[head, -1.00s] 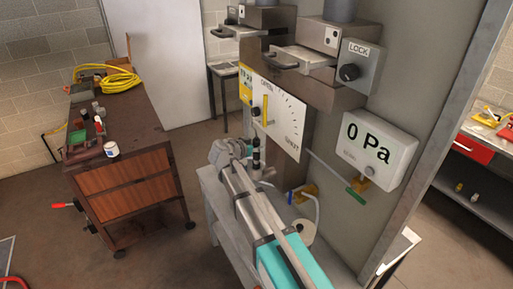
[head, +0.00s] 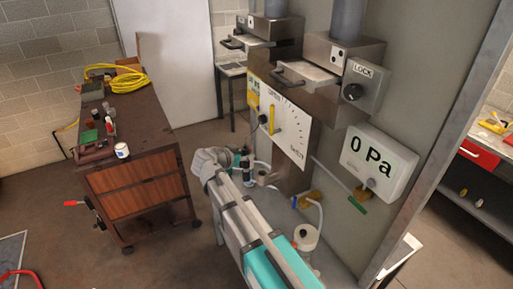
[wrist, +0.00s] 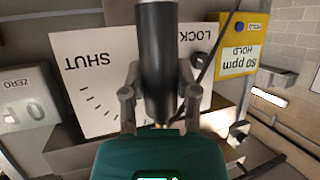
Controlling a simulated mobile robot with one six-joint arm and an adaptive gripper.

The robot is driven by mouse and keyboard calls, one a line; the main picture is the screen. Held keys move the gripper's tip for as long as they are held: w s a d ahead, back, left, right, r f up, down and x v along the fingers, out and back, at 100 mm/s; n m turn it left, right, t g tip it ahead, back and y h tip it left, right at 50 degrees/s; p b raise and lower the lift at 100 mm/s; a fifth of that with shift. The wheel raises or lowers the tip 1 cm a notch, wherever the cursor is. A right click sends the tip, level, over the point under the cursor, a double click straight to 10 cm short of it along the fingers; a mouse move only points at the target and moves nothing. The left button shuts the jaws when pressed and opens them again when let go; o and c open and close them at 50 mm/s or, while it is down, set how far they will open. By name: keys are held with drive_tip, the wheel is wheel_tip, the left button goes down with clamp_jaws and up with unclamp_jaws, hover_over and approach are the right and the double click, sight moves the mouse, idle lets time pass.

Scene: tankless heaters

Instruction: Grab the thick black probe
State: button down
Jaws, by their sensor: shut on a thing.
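The thick black probe (wrist: 157,65) is a dark cylinder with a pale end at the top edge of the wrist view. My gripper (wrist: 158,88) is shut on it, one grey finger on each side. In the head view the black probe (head: 245,163) looks small and roughly upright beside the end of my arm. My fingers are hard to make out there.
A white dial panel (head: 291,130) marked SHUT stands behind the probe, with a yellow 80 ppm meter (wrist: 241,44) and a thin black cable (wrist: 209,62) beside it. A 0 Pa box (head: 378,163) and a LOCK box (head: 364,84) are at right. A wooden cabinet (head: 140,182) stands left.

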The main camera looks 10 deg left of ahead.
drive_tip(key=s+a, duration=0.5)
drive_tip(key=s, duration=0.2)
drive_tip(key=shift+a, duration=0.1)
idle(0.6)
